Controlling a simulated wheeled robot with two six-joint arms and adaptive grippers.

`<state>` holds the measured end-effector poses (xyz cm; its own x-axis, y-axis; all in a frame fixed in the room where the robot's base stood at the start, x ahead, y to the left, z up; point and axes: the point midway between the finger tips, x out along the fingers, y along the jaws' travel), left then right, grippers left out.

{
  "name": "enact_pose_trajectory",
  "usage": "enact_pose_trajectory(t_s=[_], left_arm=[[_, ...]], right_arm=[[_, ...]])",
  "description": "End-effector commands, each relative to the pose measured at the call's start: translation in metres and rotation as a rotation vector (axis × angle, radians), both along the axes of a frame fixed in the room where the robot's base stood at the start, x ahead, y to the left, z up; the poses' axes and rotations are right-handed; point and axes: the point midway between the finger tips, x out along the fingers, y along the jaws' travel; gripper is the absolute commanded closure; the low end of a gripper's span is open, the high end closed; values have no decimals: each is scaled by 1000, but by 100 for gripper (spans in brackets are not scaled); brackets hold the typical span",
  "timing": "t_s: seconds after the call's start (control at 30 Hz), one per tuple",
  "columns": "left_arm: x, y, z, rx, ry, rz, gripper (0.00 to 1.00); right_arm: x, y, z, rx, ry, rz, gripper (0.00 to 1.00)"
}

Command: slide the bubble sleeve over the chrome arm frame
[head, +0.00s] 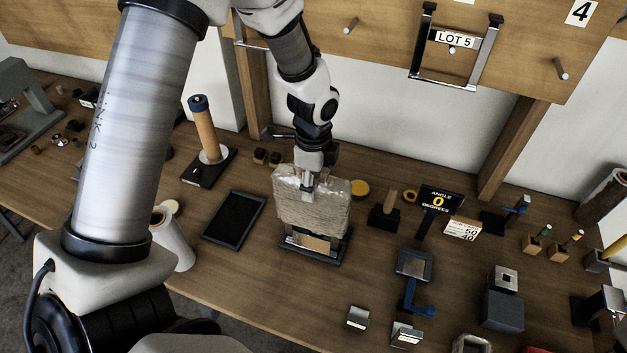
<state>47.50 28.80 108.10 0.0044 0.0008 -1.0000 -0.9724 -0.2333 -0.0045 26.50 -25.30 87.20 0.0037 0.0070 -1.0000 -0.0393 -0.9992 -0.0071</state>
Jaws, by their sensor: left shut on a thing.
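The bubble sleeve (325,212) is a bulky, translucent, beige-looking wrap standing upright at the middle of the bench. My left gripper (308,192) points down at its top edge and is shut on the sleeve. My right gripper is not in view.
A similar chrome frame (415,62) hangs on the board by the LOT 5 tag. A black tray (234,218) lies left of the sleeve, and a roll on a post (204,130) stands behind it.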

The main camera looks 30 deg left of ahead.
Motion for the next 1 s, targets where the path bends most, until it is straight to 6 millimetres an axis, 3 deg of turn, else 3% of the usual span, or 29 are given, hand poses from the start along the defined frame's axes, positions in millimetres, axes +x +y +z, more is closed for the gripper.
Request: enact_pose_trajectory(t_s=[0.03, 0.57, 1.0], left_arm=[[0, 0, -9, 0, 0, 0, 73], [0, 0, -51, 0, 0, 0, 73], [0, 0, -85, 0, 1, 0, 73]], right_arm=[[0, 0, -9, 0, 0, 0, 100], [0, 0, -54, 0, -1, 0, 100], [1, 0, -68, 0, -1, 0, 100]])
